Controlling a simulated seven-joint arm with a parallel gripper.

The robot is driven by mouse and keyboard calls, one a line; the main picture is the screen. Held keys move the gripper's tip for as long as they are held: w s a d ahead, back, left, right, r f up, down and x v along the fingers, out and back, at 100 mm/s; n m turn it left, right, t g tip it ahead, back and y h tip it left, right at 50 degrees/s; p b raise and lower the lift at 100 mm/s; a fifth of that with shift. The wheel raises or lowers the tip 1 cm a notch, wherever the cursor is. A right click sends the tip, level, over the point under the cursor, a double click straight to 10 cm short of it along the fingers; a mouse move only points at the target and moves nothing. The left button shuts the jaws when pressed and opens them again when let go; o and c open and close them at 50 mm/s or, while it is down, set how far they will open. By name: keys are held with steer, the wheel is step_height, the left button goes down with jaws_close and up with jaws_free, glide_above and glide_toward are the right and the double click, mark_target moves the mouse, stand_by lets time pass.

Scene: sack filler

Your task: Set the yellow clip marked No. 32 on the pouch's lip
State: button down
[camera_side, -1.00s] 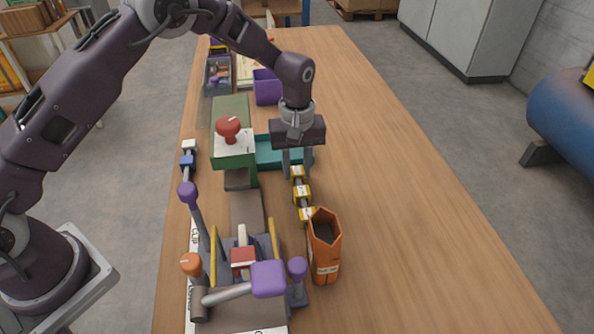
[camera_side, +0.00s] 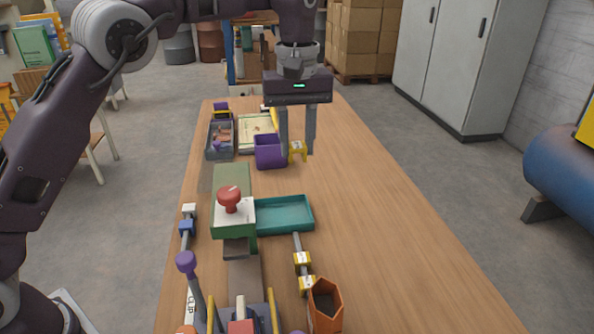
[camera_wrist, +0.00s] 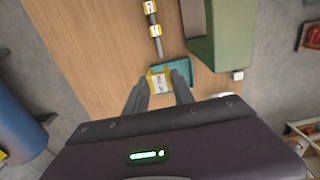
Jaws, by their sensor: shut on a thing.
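My gripper (camera_side: 298,150) is shut on a yellow clip (camera_side: 297,151) with a white label, raised in the air above the table. In the wrist view the clip (camera_wrist: 160,82) sits between the fingertips (camera_wrist: 160,90), and its label is too small to read. The orange pouch (camera_side: 325,310) stands at the front of the side view, open at the top, its lower part cut off by the frame. It does not show in the wrist view. Two more yellow clips, an upper one (camera_side: 302,260) and a lower one (camera_side: 307,284), sit on a grey rail beside the pouch.
A teal tray (camera_side: 285,216) lies below the gripper, beside a green machine (camera_side: 233,185) with a red knob (camera_side: 229,199). A purple bin (camera_side: 268,152) stands just left of the held clip. Levers with purple knobs stand front left. The table's right side is clear.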

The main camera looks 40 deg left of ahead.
steer(key=s+d+r, duration=0.2)
steer(key=s+d, duration=0.3)
steer(key=s, duration=0.3)
glide_above(241, 306)
step_height(241, 306, down, 6)
steer(key=shift+s+r, duration=0.1)
steer(key=shift+f, duration=2.25)
steer(key=shift+f, duration=1.35)
